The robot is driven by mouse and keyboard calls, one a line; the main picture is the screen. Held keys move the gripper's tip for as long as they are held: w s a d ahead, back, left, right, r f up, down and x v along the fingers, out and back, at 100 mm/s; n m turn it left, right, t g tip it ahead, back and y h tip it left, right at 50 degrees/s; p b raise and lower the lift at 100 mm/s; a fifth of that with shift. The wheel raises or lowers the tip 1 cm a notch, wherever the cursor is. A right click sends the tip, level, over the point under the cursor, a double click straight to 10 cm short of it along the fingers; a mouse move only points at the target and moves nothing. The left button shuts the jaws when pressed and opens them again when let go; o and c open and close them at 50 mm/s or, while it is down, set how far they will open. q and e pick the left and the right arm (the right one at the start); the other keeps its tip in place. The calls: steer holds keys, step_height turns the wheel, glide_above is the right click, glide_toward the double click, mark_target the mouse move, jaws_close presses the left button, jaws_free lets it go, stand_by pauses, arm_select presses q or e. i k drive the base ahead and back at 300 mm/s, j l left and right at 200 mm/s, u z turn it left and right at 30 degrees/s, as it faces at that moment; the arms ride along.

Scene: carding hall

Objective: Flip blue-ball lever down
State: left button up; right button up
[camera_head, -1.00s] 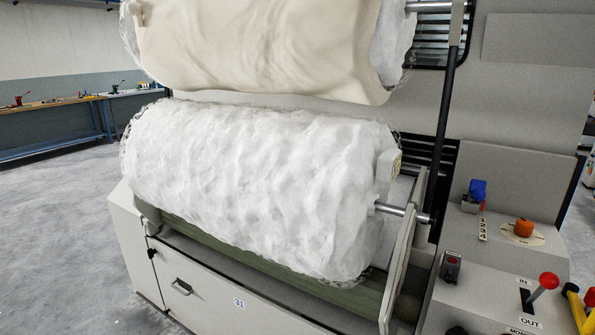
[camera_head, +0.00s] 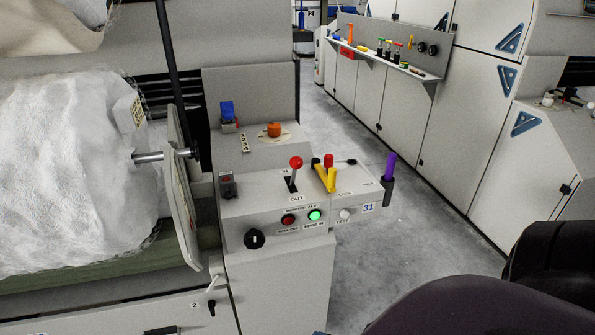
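I cannot make out a lever with a blue ball for certain. On the near control console (camera_head: 265,235), a red-ball lever (camera_head: 296,163) stands tilted in a slot above the label OUT. A small blue item (camera_head: 337,38) on the far wall shelf is too small to tell. Neither of my grippers is in view.
The console also bears an orange knob (camera_head: 274,130), a yellow handle with a red top (camera_head: 326,177), a green button (camera_head: 315,215) and a purple handle (camera_head: 389,167). A white fibre roll (camera_head: 75,165) is at left. Grey floor (camera_head: 385,240) lies open between the machines.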

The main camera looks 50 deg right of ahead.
mark_target(228, 114)
steer(key=l, duration=0.6)
steer(key=l+u, duration=0.15)
steer(key=l, duration=0.5)
steer(key=k+l, duration=0.1)
steer(key=l, duration=0.5)
steer(key=l+u, duration=0.15)
steer(key=l, duration=0.5)
steer(key=k+l, duration=0.15)
steer(key=l, duration=0.45)
steer(key=i+u, duration=0.05)
